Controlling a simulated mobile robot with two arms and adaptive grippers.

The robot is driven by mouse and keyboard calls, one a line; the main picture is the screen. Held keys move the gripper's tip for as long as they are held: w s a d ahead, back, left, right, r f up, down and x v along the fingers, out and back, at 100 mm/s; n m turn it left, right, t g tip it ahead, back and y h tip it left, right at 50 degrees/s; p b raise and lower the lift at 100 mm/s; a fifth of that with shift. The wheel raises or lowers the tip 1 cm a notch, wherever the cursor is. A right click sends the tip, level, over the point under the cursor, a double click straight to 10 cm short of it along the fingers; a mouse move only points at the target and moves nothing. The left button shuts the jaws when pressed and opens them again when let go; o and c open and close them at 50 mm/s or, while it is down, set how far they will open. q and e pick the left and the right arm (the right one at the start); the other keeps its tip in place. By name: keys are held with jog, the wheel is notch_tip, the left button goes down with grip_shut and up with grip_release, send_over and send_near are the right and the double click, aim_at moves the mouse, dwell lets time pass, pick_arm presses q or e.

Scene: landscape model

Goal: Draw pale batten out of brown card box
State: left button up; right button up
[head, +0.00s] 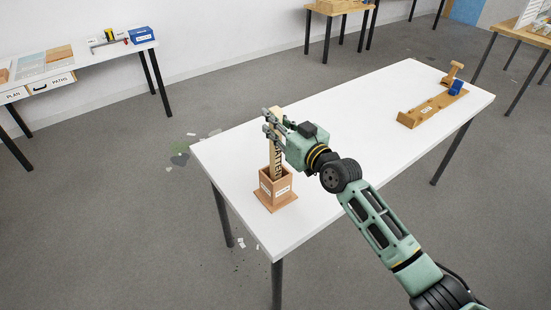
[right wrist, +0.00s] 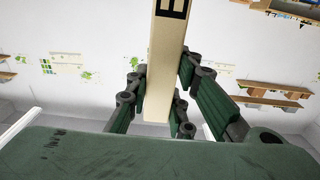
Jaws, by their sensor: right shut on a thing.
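The pale batten (head: 275,155) stands upright in the brown card box (head: 275,190), with its lower end hidden inside the box. Dark lettering runs down its face. The box sits near the left end of the white table (head: 345,135) and has a white label on its front. My right gripper (head: 271,122) is shut on the batten near its top, above the box's rim. In the right wrist view the batten (right wrist: 166,65) passes between the fingers. My left gripper is not in view.
A wooden tray (head: 432,108) with a blue block (head: 455,88) lies at the table's far right. The table's middle is clear. Side tables stand by the wall, one with a blue box (head: 142,35) at upper left.

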aim_at(276, 109)
jog(key=shift+r, duration=0.1)
grip_shut()
jog(key=shift+r+p, duration=1.25)
jog(key=shift+r, duration=0.3)
jog(key=shift+r+p, duration=1.25)
jog(key=shift+r, duration=0.45)
jog(key=shift+r+p, duration=1.25)
jog(key=shift+r, duration=0.45)
